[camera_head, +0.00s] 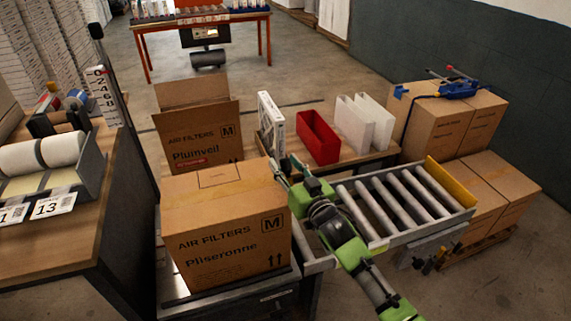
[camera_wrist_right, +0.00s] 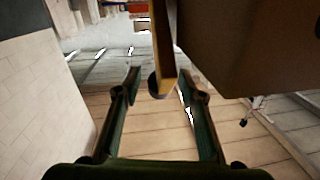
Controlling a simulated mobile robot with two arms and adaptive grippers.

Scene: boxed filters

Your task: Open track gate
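The roller track (camera_head: 395,205) lies right of centre in the head view, with a yellow end plate (camera_head: 451,182) at its far right end. My right gripper (camera_head: 287,168) is at the track's left end, close beside the upper right corner of the Pliseronne carton (camera_head: 225,228). In the right wrist view my right gripper (camera_wrist_right: 158,80) has its fingers apart. A narrow upright bar with a yellowish face and rounded dark lower end (camera_wrist_right: 160,84) shows between them, perhaps the gate; I cannot tell whether a finger touches it. My left gripper is not in view.
An open Plumveil carton (camera_head: 198,135) stands behind. A red bin (camera_head: 318,137) and white holders (camera_head: 364,122) sit on a low table. Stacked cartons (camera_head: 455,120) stand at right. A desk with label rolls (camera_head: 42,153) is at left.

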